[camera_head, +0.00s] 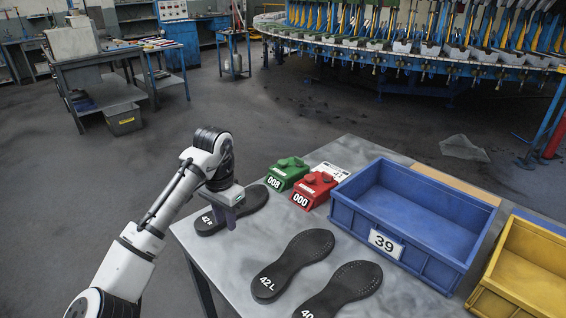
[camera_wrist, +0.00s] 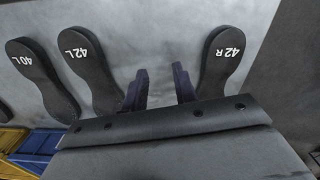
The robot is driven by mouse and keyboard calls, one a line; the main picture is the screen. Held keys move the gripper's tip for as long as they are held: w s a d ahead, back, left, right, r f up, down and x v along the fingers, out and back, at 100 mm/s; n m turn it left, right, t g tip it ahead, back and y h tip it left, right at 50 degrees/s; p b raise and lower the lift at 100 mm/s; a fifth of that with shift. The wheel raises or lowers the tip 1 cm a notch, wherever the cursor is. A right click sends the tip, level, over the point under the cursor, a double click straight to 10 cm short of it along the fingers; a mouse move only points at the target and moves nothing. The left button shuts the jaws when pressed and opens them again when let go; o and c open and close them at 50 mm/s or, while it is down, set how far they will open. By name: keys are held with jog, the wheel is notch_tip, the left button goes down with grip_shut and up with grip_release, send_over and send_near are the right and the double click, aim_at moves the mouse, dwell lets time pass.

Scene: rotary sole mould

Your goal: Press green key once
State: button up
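The green counter (camera_head: 288,173) stands on the grey table in the head view, showing 008, with a raised green key on top. The red counter (camera_head: 313,190), showing 000, stands just to its right. My gripper (camera_head: 224,214) hangs by the 42 R sole (camera_head: 247,203) at the table's left, left of and nearer than the green counter, not touching it. In the wrist view my two dark fingers (camera_wrist: 162,84) are apart with only bare table between them. The 42 R sole (camera_wrist: 219,58) lies to their right. I cannot make out either counter in the wrist view.
A 42 L sole (camera_head: 291,265) and a 40 sole (camera_head: 345,290) lie at the front. A blue crate (camera_head: 384,243) marked 39 and a yellow crate (camera_head: 527,268) stand right. A white card (camera_head: 331,171) lies behind the red counter. Bare table (camera_head: 253,250) lies between soles.

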grip_shut()
dwell(1.1)
